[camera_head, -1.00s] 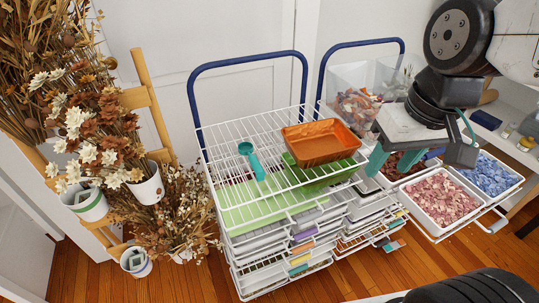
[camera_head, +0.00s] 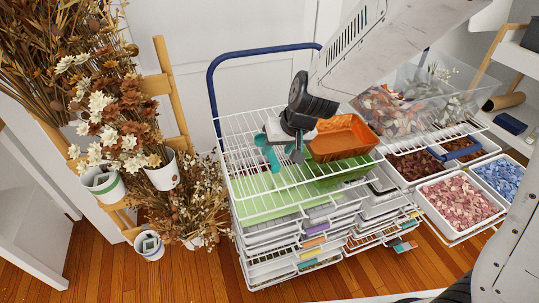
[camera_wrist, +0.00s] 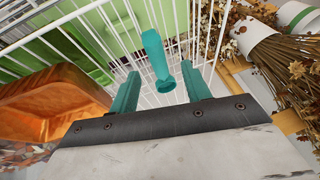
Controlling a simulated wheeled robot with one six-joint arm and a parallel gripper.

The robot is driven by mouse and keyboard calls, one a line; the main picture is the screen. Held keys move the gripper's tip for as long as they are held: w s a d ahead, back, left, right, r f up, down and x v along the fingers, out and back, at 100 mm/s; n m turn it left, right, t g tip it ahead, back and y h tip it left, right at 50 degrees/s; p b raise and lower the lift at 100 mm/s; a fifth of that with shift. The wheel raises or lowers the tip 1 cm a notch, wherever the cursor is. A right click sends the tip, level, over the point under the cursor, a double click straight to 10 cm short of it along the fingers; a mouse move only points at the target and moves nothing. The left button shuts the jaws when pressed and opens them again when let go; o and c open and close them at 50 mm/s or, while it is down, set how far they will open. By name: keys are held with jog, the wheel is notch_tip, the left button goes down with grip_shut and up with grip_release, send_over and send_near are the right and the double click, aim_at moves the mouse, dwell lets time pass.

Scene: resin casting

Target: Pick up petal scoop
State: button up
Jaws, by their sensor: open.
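The teal petal scoop (camera_wrist: 157,58) shows in the wrist view between the two teal fingers of my gripper (camera_wrist: 160,72), with space on both sides. It lies against the white wire rack. In the head view my gripper (camera_head: 284,157) is over the top rack, beside the orange tray, and largely covers the scoop; teal parts there are hard to tell apart. The jaws are open and hold nothing.
The orange tray (camera_head: 343,136) sits close to the right of my gripper on the wire rack (camera_head: 235,150). Clear bins of petals (camera_head: 395,105) stand further right. Dried flowers (camera_head: 115,130) stand left of the rack. The rack's left part is bare.

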aim_at(274, 156)
jog(key=x, duration=0.5)
jog(key=shift+w+d+f, duration=0.1)
jog(key=shift+d, duration=0.05)
grip_shut()
